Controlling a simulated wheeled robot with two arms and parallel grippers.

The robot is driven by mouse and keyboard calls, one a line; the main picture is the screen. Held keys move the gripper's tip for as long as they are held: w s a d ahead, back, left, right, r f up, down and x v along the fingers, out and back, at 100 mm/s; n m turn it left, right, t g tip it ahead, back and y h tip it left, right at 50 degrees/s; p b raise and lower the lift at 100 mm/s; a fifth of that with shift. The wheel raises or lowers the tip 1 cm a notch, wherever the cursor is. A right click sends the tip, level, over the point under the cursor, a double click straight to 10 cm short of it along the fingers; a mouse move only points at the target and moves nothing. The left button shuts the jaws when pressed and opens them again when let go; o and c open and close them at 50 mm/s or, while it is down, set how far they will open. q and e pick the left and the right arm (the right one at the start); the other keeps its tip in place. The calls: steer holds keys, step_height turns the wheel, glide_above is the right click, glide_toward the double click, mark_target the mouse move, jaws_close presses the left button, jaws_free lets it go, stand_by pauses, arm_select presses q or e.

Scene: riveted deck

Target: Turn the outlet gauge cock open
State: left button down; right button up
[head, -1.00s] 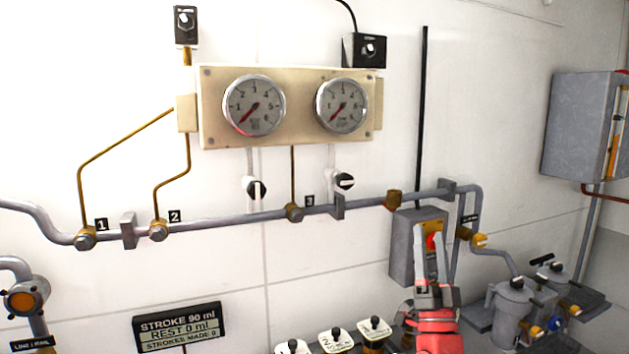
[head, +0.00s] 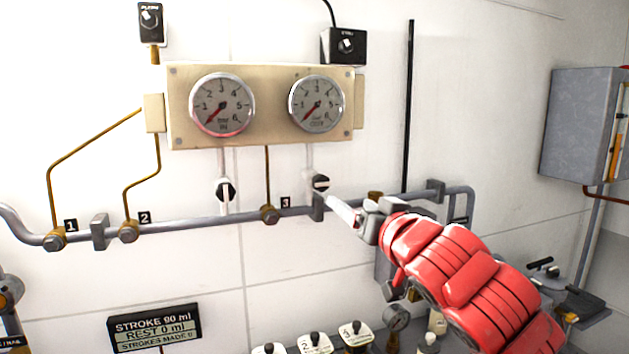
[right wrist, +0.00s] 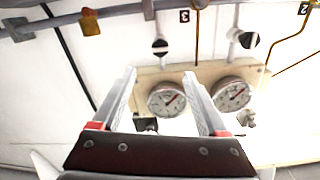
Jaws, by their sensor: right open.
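The outlet gauge cock (head: 320,183), a round black knob with a white bar, sits on the pipe below the right-hand gauge (head: 316,104). Its white bar lies roughly level, across the pipe. It also shows in the right wrist view (right wrist: 160,46), just beyond the fingertips. My right gripper (head: 334,206) is just below and right of the cock in the head view. In the wrist view its fingers (right wrist: 161,73) are spread, with nothing between them and apart from the knob. My left gripper is not in view.
A similar cock (head: 225,190) under the left gauge (head: 221,105) has its white bar upright. The grey main pipe (head: 190,225) runs just below both cocks, with a bracket (head: 318,206) near my fingers. A black vertical rod (head: 408,110) stands to the right.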

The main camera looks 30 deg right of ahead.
steer(key=p, duration=0.9)
glide_toward(323, 184)
steer(key=w, duration=0.2)
steer(key=p+x, duration=0.1)
steer(key=x, duration=0.3)
steer(key=p+x, duration=0.2)
steer(key=x, duration=0.2)
steer(key=shift+w+d, duration=0.25)
steer(key=shift+d, duration=0.05)
steer(key=shift+w+d+f, duration=0.1)
steer(key=shift+w+d, duration=0.05)
steer(key=shift+w, duration=0.3)
jaws_close()
